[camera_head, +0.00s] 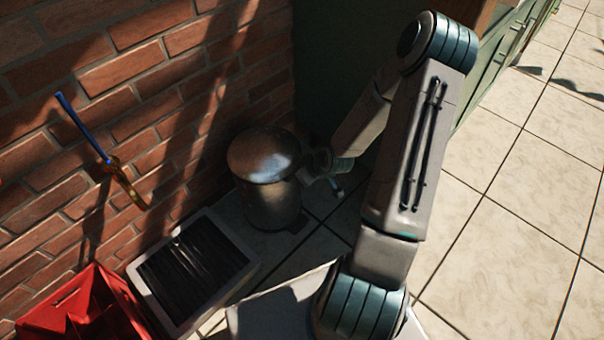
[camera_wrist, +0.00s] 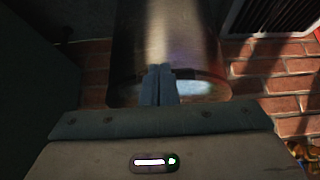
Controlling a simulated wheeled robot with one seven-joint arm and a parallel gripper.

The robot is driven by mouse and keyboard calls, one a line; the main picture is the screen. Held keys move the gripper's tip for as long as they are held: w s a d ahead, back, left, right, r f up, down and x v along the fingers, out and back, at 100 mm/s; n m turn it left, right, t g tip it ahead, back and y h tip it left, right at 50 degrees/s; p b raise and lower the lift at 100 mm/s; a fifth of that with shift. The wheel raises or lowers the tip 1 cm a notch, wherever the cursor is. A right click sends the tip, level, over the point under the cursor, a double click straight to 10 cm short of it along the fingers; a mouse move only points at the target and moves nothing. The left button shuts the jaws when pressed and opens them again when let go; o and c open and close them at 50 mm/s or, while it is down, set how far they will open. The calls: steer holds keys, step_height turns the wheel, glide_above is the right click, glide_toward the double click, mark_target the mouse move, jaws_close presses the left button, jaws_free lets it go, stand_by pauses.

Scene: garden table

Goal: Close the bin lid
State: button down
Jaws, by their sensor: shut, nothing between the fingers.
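The metal bin (camera_head: 270,203) stands on the tiled floor by the brick wall. Its rounded lid (camera_head: 262,153) sits over the top and looks down on the body; I cannot tell if a small gap remains at the rim. My gripper (camera_head: 306,179) is close at the bin's right side, just below lid height, with its fingertips hard to make out. In the wrist view, my gripper (camera_wrist: 160,72) is shut and empty, its fingers in front of the shiny bin (camera_wrist: 180,35). Whether they touch it is unclear.
A pale-framed tray with a dark ribbed middle (camera_head: 240,262) lies in front of the bin. A red crate (camera_head: 55,312) is at the lower left. A blue and brass fitting (camera_head: 105,157) is on the brick wall. Open tiles (camera_head: 520,230) lie to the right.

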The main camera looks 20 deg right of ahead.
steer(key=s+d+r+p, duration=0.4)
steer(key=s+r+p, duration=0.2)
steer(key=s, duration=0.3)
steer(key=shift+r, duration=0.15)
steer(key=shift+p, duration=0.3)
step_height(320, 180, up, 33)
steer(key=s+a+m+g+h+p, duration=0.1)
steer(key=m+g+h+p, duration=0.2)
steer(key=p, duration=1.3)
steer(key=s+a+r+p, duration=0.3)
steer(key=r, duration=0.5)
steer(key=s+a+r+m+p, duration=0.1)
steer(key=s+a+r+p, duration=0.2)
steer(key=r, duration=0.6)
steer(key=s+a+r+m+p, duration=0.1)
steer(key=s+a+r+p, duration=0.2)
steer(key=r, duration=0.5)
steer(key=shift+s+a+r+p, duration=0.15)
steer(key=shift+s+a+p, duration=0.2)
steer(key=shift+a+p, duration=0.65)
steer(key=shift+d, duration=0.1)
